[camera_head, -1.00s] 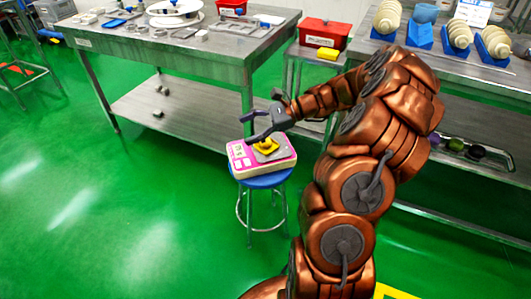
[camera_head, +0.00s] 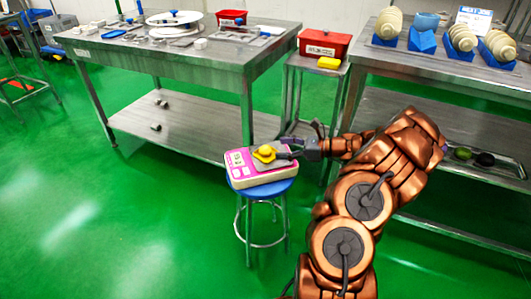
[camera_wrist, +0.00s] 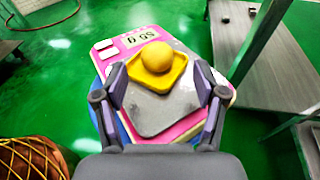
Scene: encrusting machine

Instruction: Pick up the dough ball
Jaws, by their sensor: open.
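The dough ball (camera_wrist: 157,57) is a round yellow ball. It sits in a small yellow tray (camera_wrist: 176,76) on the grey plate of a pink and white scale (camera_head: 238,170). The ball also shows, small, in the head view (camera_head: 266,150). The scale's display (camera_wrist: 138,37) seems to read 55 g. My gripper (camera_wrist: 161,82) is open, with one finger on each side of the tray's near part in the wrist view. In the head view my gripper (camera_head: 287,151) is low at the right of the tray. I cannot tell whether the fingers touch the tray.
The scale rests on a round blue stool (camera_head: 263,183). Behind it stands a steel table (camera_head: 180,60) with dishes. Another steel table (camera_head: 455,75) is at the right. Green floor lies open at the left.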

